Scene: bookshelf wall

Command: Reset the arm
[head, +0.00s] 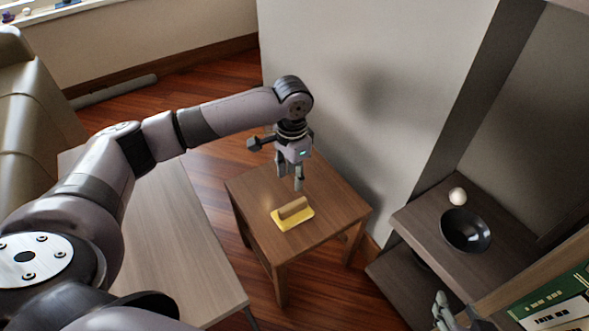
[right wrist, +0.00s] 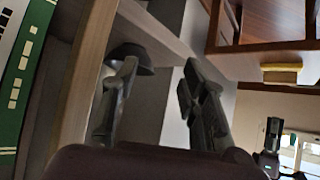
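My left arm reaches in from the left in the head view. Its gripper (head: 290,180) points down above the small wooden table, with its fingers a little apart and nothing between them. A yellow-based block with a tan top (head: 293,215) lies on the table below it, apart from the fingers. The block's yellow side also shows in the right wrist view (right wrist: 282,67). My right gripper (head: 443,310) is partly in view at the bottom right, beside the shelf. In the right wrist view, its two fingers (right wrist: 160,95) are wide apart and empty.
The small wooden table (head: 245,190) stands by a grey wall. A dark shelf (head: 415,222) at the right holds a black bowl (head: 465,232) and a white ball (head: 458,196). Green and white books (head: 550,300) are at the lower right. A longer table (head: 185,235) and a sofa (head: 35,115) are left.

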